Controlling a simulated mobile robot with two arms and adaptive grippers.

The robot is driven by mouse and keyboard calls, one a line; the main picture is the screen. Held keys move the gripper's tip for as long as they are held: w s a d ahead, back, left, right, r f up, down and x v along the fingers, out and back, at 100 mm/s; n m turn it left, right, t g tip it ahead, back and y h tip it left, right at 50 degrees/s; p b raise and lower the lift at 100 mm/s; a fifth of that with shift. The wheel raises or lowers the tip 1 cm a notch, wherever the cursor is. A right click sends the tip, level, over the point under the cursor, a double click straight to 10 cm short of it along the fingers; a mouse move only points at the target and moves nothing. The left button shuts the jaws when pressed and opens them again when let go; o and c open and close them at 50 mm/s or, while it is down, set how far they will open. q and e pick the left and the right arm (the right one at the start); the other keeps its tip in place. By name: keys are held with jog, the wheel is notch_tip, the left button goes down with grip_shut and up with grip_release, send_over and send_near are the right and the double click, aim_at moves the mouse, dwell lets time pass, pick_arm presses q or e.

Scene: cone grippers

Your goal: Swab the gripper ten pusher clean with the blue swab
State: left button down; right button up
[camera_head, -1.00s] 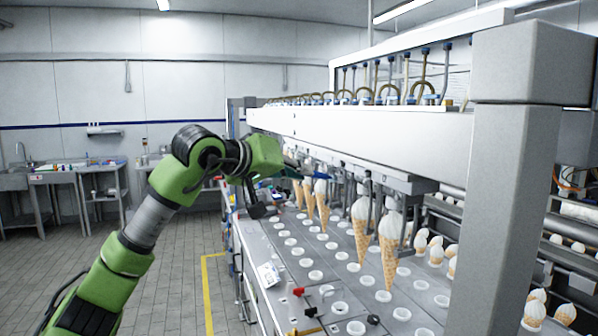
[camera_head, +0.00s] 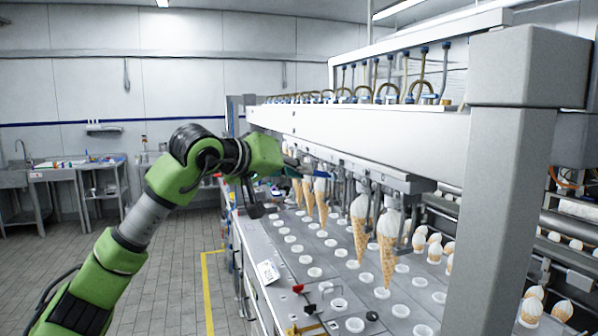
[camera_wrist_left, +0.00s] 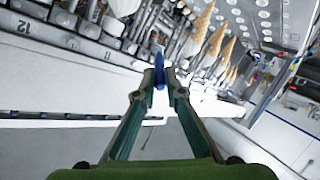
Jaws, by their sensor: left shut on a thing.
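My left gripper (camera_wrist_left: 160,84) is shut on the blue swab (camera_wrist_left: 159,68), which stands up between the fingertips in the left wrist view. In the head view the left gripper (camera_head: 290,172) is beside the front of the row of cone grippers, partly lost against the cones. In the wrist view the swab tip is close to the metal cone gripper parts (camera_wrist_left: 185,40); I cannot tell whether it touches. Labels 12 and what looks like 11 show on the rail at left. No number ten is readable, so I cannot single out its pusher. My right gripper is not in view.
Wafer cones (camera_head: 360,230) hang from the cone grippers under the long white beam (camera_head: 360,135). Below is a grey deck with rows of round holes (camera_head: 315,272). A pale column (camera_head: 505,180) stands at right. The tiled floor (camera_head: 150,280) is open at left.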

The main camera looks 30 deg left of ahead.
pick_arm(q)
jog(key=shift+s+a+b, duration=0.85)
jog(key=shift+s+a, duration=1.1)
jog(key=shift+s, duration=0.25)
jog(key=shift+s+a+b, duration=0.35)
jog(key=shift+s+a, duration=0.6)
jog(key=shift+s, duration=0.25)
jog(key=shift+w+f, duration=0.1)
jog(key=shift+w, duration=0.1)
